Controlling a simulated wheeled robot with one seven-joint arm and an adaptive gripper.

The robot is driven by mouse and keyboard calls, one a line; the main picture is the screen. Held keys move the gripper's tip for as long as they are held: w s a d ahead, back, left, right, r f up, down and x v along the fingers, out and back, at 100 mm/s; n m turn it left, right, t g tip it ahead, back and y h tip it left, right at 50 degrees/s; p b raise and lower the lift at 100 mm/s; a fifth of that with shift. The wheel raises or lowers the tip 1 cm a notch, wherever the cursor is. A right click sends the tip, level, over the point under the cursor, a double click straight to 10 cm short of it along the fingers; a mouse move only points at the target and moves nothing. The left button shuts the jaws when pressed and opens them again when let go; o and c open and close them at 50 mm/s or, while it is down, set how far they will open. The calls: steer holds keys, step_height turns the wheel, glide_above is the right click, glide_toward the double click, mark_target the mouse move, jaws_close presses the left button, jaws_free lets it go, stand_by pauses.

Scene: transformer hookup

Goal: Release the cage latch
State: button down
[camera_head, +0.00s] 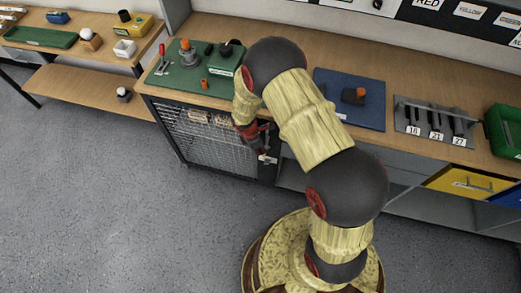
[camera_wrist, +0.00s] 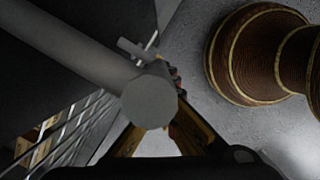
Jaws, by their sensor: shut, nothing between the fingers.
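The wire-mesh cage (camera_head: 205,138) sits under the bench with its door shut. A small pale latch part (camera_head: 268,158) is at the right edge of the door. My gripper (camera_head: 262,150) is shut and empty, pointing down right beside this latch. In the wrist view, the fingertips (camera_wrist: 175,82) meet near a small grey lever (camera_wrist: 137,47), which looks like the latch. A thick grey rod (camera_wrist: 85,50) crosses in front and hides part of my fingers. I cannot tell whether the fingers touch the latch.
The bench top (camera_head: 290,45) above carries a green mat (camera_head: 170,80), a blue mat (camera_head: 365,115) and a grey tool holder (camera_head: 410,122). A yellow drawer (camera_head: 465,182) is at the right. A side table (camera_head: 60,60) stands at the left. The grey floor (camera_head: 120,220) in front is clear.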

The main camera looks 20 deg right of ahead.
stand_by(0.5)
steer(key=shift+p+v, duration=0.7)
steer(key=shift+v, duration=0.1)
steer(key=shift+d, duration=0.1)
steer(key=s+a+p+v, duration=0.1)
steer(key=p+v, duration=0.3)
steer(key=v, duration=0.7)
steer(key=shift+a, duration=0.35)
steer(key=shift+s, duration=0.1)
